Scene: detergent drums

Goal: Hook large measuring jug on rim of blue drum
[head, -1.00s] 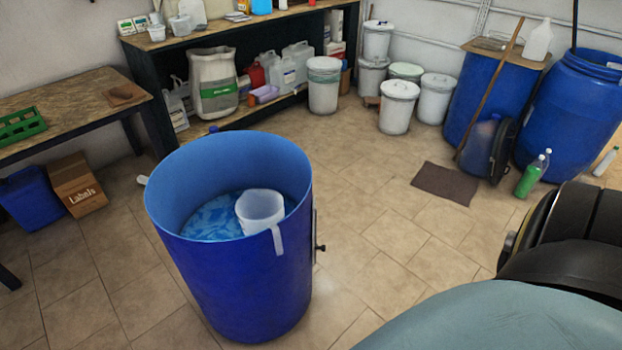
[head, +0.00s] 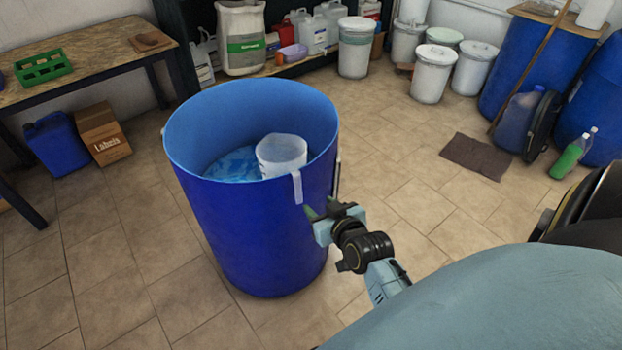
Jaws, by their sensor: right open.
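The large measuring jug (head: 281,155) is translucent white and hangs inside the blue drum (head: 255,235) at its front right. Its hooked handle passes over the rim and hangs down the outside wall. The drum is open at the top, with blue and white contents inside. My right gripper (head: 322,212) is open, just outside the drum's right side, below and right of the jug's handle. It looks empty and apart from the handle. My left gripper is not in view.
A workbench (head: 90,55) with a green crate (head: 43,68) stands at the left, with a blue canister (head: 58,142) and a cardboard box (head: 103,133) near it. White buckets (head: 433,75) and more blue drums stand at the back. The floor right of the drum is mostly clear.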

